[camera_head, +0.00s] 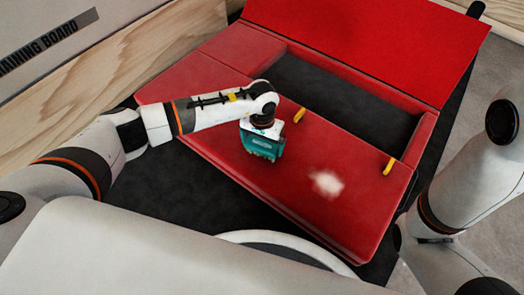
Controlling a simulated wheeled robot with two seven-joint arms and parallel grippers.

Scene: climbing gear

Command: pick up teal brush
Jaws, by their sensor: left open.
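A teal, block-shaped piece, which I take to be the teal brush (264,147), shows right at the end of my left arm, over the red pad (215,125). Its lower edge looks toothed. My left gripper (262,132) points down at it from above; the jaws are open. The wrist hides the upper part of the piece, and I cannot tell whether the fingers touch it. My right arm shows at the right edge, but its gripper is out of view.
The red pad has a raised red flap (370,40) behind a dark recess (345,105). Yellow tabs (299,115) (388,166) sit along the recess. A white powdery patch (327,184) lies right of the brush. A wooden board (130,60) stands at the left.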

